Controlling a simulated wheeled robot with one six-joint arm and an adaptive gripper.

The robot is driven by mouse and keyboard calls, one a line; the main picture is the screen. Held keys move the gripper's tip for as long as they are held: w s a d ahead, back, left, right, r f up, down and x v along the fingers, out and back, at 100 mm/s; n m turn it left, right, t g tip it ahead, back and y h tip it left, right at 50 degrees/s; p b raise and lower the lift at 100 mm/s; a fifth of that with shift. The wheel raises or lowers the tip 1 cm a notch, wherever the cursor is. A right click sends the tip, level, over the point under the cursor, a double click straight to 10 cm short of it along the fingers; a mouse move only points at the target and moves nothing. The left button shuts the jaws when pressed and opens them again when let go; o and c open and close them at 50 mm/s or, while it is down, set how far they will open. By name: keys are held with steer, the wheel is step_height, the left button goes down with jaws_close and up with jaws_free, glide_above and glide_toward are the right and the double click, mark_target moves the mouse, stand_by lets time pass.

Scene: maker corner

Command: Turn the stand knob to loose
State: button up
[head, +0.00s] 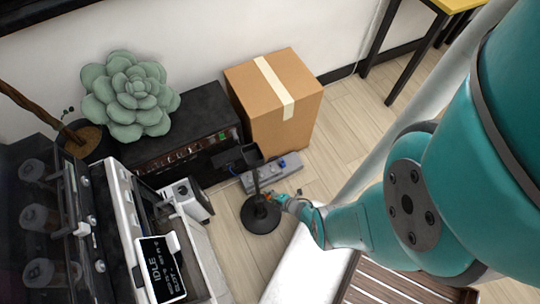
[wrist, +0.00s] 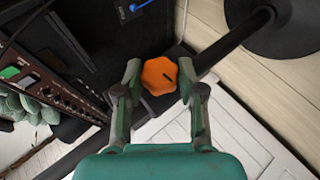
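The stand (head: 263,215) has a round black base, a dark pole and a dark head at its top. Its pole also shows in the wrist view (wrist: 235,42), running up right to the base. The stand knob (wrist: 159,75) is orange and lobed, with a short dark mark on its right part. My gripper (wrist: 160,80) has one finger on each side of the knob, and both fingertips appear to touch its edges. In the head view my gripper (head: 275,199) is beside the pole, low and to its right, and the knob is mostly hidden there.
A cardboard box (head: 268,100) and a grey power strip (head: 272,172) are behind the stand. A black cabinet (head: 190,125) with a succulent cushion (head: 130,95) stands left. A white machine (head: 160,268) is front left. A slatted wooden surface (head: 385,285) lies front right.

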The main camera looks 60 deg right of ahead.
steer(key=o, duration=0.4)
steer(key=shift+r, duration=0.1)
steer(key=shift+r, duration=4.9)
steer(key=shift+w, duration=0.1)
